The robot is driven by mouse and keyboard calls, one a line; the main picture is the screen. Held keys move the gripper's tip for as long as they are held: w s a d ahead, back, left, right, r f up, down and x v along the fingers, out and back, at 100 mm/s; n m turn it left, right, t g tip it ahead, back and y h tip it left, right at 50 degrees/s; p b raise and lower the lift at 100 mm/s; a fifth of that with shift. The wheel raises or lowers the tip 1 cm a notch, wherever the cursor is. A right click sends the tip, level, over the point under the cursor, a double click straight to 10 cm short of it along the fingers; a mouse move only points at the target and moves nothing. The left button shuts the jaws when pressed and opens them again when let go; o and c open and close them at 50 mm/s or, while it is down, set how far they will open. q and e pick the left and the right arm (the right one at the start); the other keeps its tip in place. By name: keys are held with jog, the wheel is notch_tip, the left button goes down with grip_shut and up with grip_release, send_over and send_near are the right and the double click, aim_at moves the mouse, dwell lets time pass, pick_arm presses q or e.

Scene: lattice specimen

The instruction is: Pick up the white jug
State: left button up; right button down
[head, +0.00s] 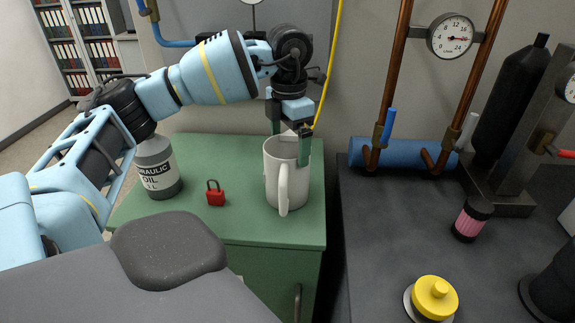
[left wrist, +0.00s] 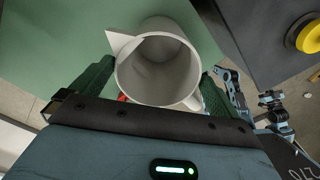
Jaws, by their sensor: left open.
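The white jug (head: 299,186) stands upright on the green cabinet top (head: 235,226), its handle towards me. My left gripper (head: 290,134) is above it, pointing down, with open fingers at the rim. In the left wrist view the jug (left wrist: 155,70) is seen from above, empty, with its spout at upper left and handle at lower right. The green fingers of the left gripper (left wrist: 154,88) are on either side of the jug. Whether they touch it I cannot tell. Small blue and dark parts of my right arm show at the right of that view; its jaws are too small to read.
A red padlock (head: 216,194) and a hydraulic oil bottle (head: 157,168) stand left of the jug. A dark bench (head: 390,232) to the right holds a yellow knob (head: 435,296), a pink-and-black cylinder (head: 472,219) and a blue cylinder (head: 400,153).

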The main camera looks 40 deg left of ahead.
pick_arm(q)
jog(key=shift+f, duration=0.65)
pick_arm(e)
jog(key=shift+w+r, duration=0.3)
jog(key=shift+w, duration=0.2)
pick_arm(q)
jog(key=shift+s+f, duration=0.1)
jog(key=shift+f, duration=0.2)
jog(key=f, duration=0.4)
jog(key=shift+s+a+f, duration=0.15)
jog(key=shift+s+f, duration=0.05)
jog(key=shift+f, duration=0.05)
jog(key=c, duration=0.7)
pick_arm(e)
jog(key=shift+s, duration=0.15)
pick_arm(q)
jog(key=shift+c, duration=0.2)
pick_arm(e)
jog(key=shift+r, duration=0.1)
